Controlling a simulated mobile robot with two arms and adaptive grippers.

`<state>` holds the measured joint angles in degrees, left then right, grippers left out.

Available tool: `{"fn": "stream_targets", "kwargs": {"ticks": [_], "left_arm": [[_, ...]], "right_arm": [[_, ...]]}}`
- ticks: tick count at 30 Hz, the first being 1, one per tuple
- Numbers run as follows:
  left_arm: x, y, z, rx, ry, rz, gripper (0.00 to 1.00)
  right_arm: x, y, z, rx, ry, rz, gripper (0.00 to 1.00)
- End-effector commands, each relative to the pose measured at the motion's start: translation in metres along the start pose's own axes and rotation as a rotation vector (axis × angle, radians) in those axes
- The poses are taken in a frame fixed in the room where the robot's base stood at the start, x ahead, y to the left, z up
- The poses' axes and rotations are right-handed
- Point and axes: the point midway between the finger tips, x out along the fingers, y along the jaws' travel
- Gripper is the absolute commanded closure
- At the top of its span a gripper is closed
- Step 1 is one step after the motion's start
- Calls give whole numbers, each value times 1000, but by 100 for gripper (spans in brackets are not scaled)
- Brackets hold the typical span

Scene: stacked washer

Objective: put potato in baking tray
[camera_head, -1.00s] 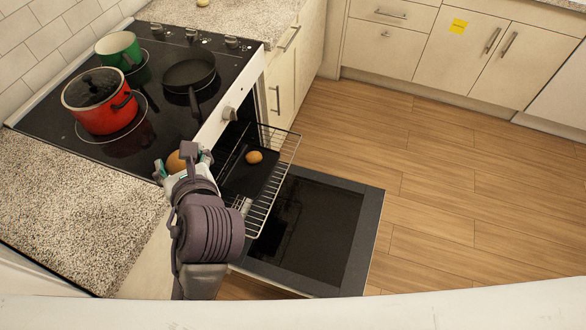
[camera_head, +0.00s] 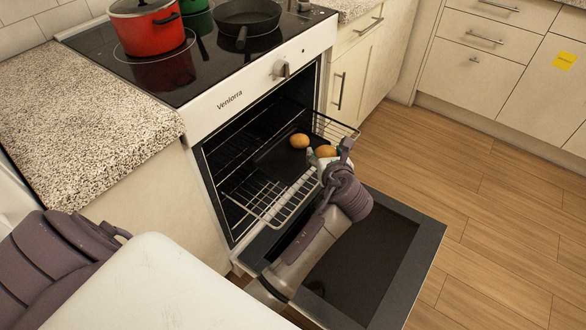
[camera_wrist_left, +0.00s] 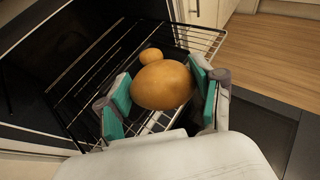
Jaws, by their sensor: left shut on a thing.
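My left gripper (camera_head: 328,158) is shut on a brown potato (camera_head: 325,151), held over the front part of the pulled-out oven rack. In the left wrist view the held potato (camera_wrist_left: 160,86) sits between the teal finger pads of the gripper (camera_wrist_left: 161,97). The dark baking tray (camera_head: 280,158) lies on the rack and is partly hidden by my gripper. A second, smaller-looking potato (camera_head: 299,141) rests on the tray, just left of the held one; it also shows in the left wrist view (camera_wrist_left: 151,56). I cannot tell whether the held potato touches the tray. My right gripper is out of view.
The oven door (camera_head: 375,240) is folded down below the wire rack (camera_head: 262,203). A red pot (camera_head: 150,32), a green pot (camera_head: 195,20) and a black pan (camera_head: 247,17) stand on the cooktop. The speckled counter (camera_head: 75,125) and the floor at right are clear.

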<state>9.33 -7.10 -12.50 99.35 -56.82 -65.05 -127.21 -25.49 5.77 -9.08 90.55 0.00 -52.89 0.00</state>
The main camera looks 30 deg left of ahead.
Motion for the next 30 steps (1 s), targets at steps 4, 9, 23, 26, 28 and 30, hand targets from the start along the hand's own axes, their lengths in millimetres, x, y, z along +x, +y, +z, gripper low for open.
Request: {"fn": "stream_targets", "kwargs": {"ticks": [4,9,23,26,28,30], "left_arm": [[15,3,-12,-1,-2,5,70],[44,27,-21,0,-3,8,70],[113,82,-45,-1,-1,4,70],[114,81,-48,-1,-1,4,70],[116,81,-53,-2,0,4,70],[119,81,-61,-2,1,3,70]], "right_arm": [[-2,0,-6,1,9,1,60],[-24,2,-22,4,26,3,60],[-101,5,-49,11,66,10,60],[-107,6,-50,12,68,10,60],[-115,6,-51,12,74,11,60],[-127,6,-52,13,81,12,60]]}}
